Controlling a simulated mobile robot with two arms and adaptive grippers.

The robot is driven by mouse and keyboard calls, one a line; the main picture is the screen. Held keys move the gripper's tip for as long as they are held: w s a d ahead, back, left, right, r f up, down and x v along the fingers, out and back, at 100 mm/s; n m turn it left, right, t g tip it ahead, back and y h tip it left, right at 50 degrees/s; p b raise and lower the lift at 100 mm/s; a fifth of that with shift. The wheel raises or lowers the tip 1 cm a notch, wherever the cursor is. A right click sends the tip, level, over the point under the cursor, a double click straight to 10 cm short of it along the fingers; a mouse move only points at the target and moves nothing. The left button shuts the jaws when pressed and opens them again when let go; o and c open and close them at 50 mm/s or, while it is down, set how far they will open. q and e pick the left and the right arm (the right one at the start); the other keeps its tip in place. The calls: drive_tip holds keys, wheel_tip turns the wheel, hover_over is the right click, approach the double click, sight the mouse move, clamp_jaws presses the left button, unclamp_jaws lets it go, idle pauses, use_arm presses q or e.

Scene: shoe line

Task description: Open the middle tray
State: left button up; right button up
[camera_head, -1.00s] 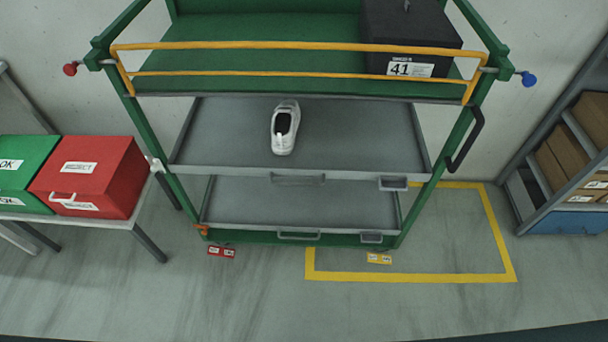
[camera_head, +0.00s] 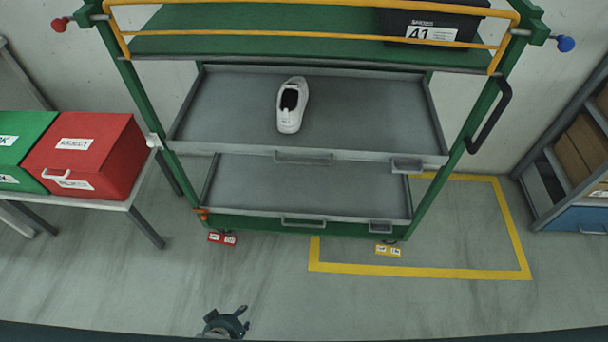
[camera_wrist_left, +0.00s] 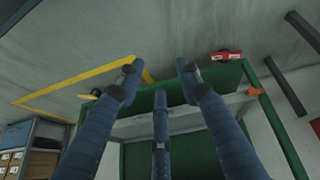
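The middle tray (camera_head: 365,155) is a grey metal tray in the green cart, below the green top shelf. It has a bar handle (camera_head: 303,157) at its front centre and a small label holder (camera_head: 407,166) to the right. A white shoe (camera_head: 291,112) lies inside it. I cannot tell how far the tray is pulled out. My left gripper (camera_head: 227,318) is low at the bottom of the head view, in front of the cart and apart from it. In the left wrist view its blue fingers (camera_wrist_left: 157,80) are spread and empty. My right gripper is not in view.
A lower grey tray (camera_head: 340,190) sits below, with its own handle (camera_head: 303,222). A black box (camera_head: 435,25) labelled 41 is on the top shelf. A red box (camera_head: 85,155) and green box (camera_head: 18,150) stand on the left table. The floor before the cart is clear.

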use_arm(q)
drive_tip(key=w+d+n+t+h+b, duration=0.1)
drive_tip(key=w+d+n+t+b, duration=0.15)
drive_tip(key=w+b, duration=0.7)
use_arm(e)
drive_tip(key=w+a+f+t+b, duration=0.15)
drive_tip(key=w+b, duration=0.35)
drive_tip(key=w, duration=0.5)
use_arm(q)
drive_tip(key=n+t+h+b, duration=0.75)
drive_tip(key=t+b, duration=0.25)
drive_tip(key=b, duration=0.4)
approach(304, 162)
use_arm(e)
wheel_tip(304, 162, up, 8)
use_arm(q)
drive_tip(key=shift+y, duration=0.25)
drive_tip(key=x, duration=0.4)
drive_tip(key=shift+w+d, duration=0.2)
drive_tip(key=shift+b+x, duration=0.7)
drive_tip(key=shift+x, duration=2)
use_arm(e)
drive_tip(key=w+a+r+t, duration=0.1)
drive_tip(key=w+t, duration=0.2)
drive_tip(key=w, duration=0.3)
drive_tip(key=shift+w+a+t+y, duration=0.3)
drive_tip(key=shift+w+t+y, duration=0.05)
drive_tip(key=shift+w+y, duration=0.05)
use_arm(q)
clamp_jaws()
